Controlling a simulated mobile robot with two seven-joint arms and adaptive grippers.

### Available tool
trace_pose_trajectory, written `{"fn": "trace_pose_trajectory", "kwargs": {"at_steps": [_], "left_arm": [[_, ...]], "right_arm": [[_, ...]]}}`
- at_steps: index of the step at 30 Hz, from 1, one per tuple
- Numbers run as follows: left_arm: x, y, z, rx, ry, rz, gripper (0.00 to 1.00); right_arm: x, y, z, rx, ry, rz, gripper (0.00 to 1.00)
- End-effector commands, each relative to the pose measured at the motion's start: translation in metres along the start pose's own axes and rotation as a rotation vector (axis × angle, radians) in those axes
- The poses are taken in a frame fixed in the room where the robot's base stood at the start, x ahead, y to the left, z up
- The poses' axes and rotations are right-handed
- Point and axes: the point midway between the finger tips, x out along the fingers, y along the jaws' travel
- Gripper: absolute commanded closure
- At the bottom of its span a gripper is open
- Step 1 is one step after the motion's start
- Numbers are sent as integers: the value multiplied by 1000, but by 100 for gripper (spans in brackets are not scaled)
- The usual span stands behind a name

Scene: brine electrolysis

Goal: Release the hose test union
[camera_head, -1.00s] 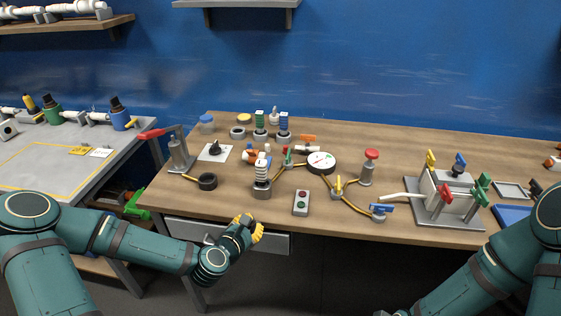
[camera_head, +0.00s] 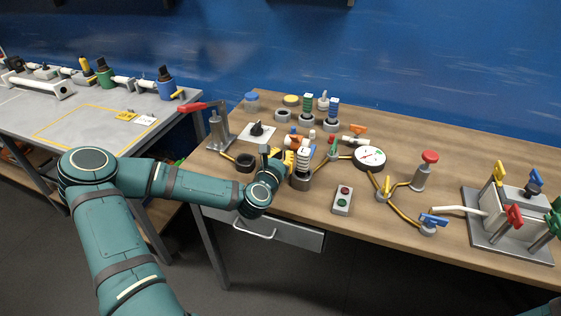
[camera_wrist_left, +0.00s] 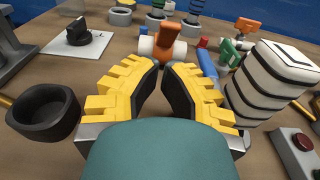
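In the head view my left gripper (camera_head: 284,159), with yellow fingers, is over the front of the wooden bench. In the left wrist view it is open (camera_wrist_left: 165,68), with an empty gap between its dark pads. Just beyond the fingertips is a white pipe fitting with an orange handle (camera_wrist_left: 164,42), which shows small and partly hidden in the head view (camera_head: 294,139). Blue and green-handled parts join it on the right. I cannot tell for sure which piece is the hose test union. My right gripper is not in view.
A white ribbed column (camera_wrist_left: 270,84) stands close right of the left gripper and a black cup (camera_wrist_left: 44,112) close left. A push-button box (camera_head: 343,200), a gauge (camera_head: 369,157) and a red-knobbed post (camera_head: 424,171) stand to the right. A red-handled lever post (camera_head: 218,130) stands left.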

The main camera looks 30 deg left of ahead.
Motion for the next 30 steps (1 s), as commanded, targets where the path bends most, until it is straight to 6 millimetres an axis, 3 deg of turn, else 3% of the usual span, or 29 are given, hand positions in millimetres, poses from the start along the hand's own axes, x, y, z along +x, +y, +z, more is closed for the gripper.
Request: {"fn": "trace_pose_trajectory", "kwargs": {"at_steps": [6,11,30], "left_arm": [[36,-1,-1,0,-1,-1,100],[49,-1,0,1,-1,-1,100],[54,0,4,0,21,0,100]], "right_arm": [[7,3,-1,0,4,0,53],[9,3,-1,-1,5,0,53],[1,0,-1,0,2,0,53]]}}
